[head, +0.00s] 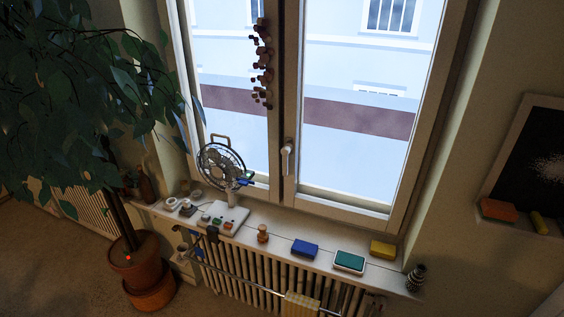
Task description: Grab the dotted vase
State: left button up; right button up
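A small dark vase with light markings (415,278) stands upright at the right end of the white window sill (330,247). It looks like the dotted vase, but it is too small to tell whether the markings are dots or bands. Nothing stands in front of it. Neither of my grippers is in view.
On the sill stand a fan (222,165), a blue block (305,249), a green block (349,262) and a yellow block (382,249). A radiator (265,293) with a rail is below. A potted plant (140,268) stands left. A blackboard (535,150) hangs right.

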aim_at(415, 281)
jog(key=z, duration=1.5)
jog(key=i, duration=0.2)
jog(key=u, duration=1.9)
jog(key=i, duration=0.95)
jog(key=z, duration=2.5)
